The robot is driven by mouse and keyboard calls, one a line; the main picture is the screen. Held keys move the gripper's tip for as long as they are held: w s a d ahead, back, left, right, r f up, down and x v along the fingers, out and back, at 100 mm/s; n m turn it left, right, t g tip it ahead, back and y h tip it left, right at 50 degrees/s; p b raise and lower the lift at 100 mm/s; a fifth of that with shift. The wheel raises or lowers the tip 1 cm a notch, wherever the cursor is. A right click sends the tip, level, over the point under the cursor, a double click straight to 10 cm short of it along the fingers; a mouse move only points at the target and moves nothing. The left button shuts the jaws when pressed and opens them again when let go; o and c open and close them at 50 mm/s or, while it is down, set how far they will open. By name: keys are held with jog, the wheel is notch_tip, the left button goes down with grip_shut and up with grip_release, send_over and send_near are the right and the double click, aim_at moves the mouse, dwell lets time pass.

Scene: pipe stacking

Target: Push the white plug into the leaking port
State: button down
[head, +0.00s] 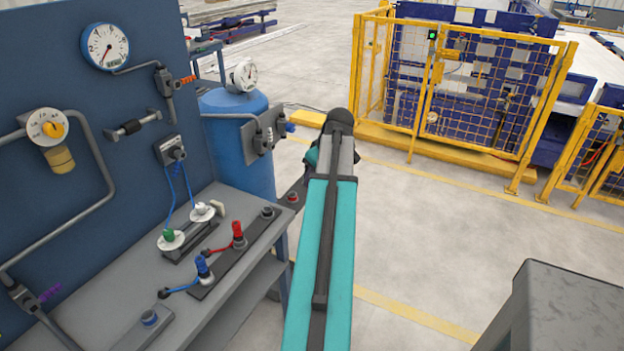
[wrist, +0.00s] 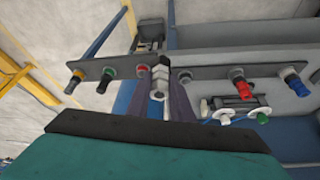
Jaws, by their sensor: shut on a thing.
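My gripper (wrist: 161,100) shows in the wrist view, its two dark fingers shut on a pale silvery fitting with a hex collar (wrist: 160,76), which I take to be the white plug. The plug is in front of a grey rail (wrist: 208,73) with several ports in the wrist view. I cannot tell whether it touches the rail. No leak is visible, so I cannot tell which port leaks. In the head view my arm hides the gripper and plug.
A red connector (head: 238,236) and a blue connector (head: 203,270) with hoses sit on the grey bench (head: 228,232). Two white discs (head: 171,241) are behind them. A blue panel (head: 60,150) with gauges stands left. A blue tank (head: 235,150) stands behind; open floor lies right.

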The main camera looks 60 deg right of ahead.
jog(key=w+a+r+n, duration=0.2)
jog(key=w+a+r, duration=0.1)
jog(key=w+a, duration=2.25)
jog(key=w+a+r, duration=0.1)
jog(key=w+a, duration=0.2)
jog(key=a, duration=0.8)
jog(key=w+a+r, duration=0.1)
jog(key=w+a, duration=0.2)
jog(key=a, duration=0.9)
jog(key=w+a+r+n+y+b, duration=0.1)
jog(key=w+a, duration=0.2)
jog(key=a, duration=0.9)
jog(key=shift+a+r, duration=0.25)
jog(key=shift+s, duration=0.15)
